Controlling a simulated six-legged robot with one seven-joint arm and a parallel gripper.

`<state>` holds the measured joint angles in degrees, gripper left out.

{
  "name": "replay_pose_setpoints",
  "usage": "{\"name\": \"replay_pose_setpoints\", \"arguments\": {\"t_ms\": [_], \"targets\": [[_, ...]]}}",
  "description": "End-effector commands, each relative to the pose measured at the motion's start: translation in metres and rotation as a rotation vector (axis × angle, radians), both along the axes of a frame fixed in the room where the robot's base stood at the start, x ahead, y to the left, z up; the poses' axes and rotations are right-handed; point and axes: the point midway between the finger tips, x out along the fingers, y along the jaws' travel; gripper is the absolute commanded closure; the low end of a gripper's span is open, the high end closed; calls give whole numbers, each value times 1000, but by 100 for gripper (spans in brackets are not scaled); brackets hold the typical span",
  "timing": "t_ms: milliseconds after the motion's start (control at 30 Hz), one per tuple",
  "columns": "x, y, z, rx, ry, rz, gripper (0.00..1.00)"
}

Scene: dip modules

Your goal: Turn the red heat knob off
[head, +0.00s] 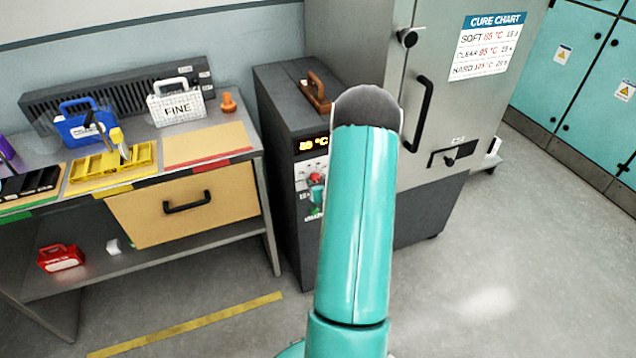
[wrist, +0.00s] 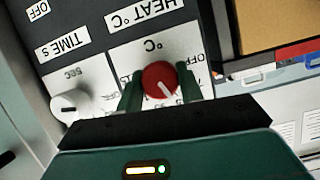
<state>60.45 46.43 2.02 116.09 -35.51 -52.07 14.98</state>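The red heat knob (wrist: 160,79) sits on a white dial plate under the "HEAT °C" label, upside down in the wrist view. Its white pointer line slants to the lower right there. My gripper (wrist: 160,84) has one dark green finger on each side of the knob, and both appear to touch it. The unit's display (head: 313,144) appears to read 80 °C.
A white time knob (wrist: 70,104) is beside the heat dial in the wrist view. A workbench (head: 262,150) with modules and a drawer stands left of the unit. A tall grey cabinet (head: 370,50) stands right of it. The floor at right is clear.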

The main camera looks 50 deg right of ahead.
Motion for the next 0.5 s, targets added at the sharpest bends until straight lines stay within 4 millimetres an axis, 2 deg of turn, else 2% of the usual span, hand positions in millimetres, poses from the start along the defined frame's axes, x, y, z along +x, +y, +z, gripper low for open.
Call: {"name": "replay_pose_setpoints", "arguments": {"t_ms": [267,500], "targets": [[0,1,0,-21,12,1,86],[1,2,0,-110,65,3,86]]}}
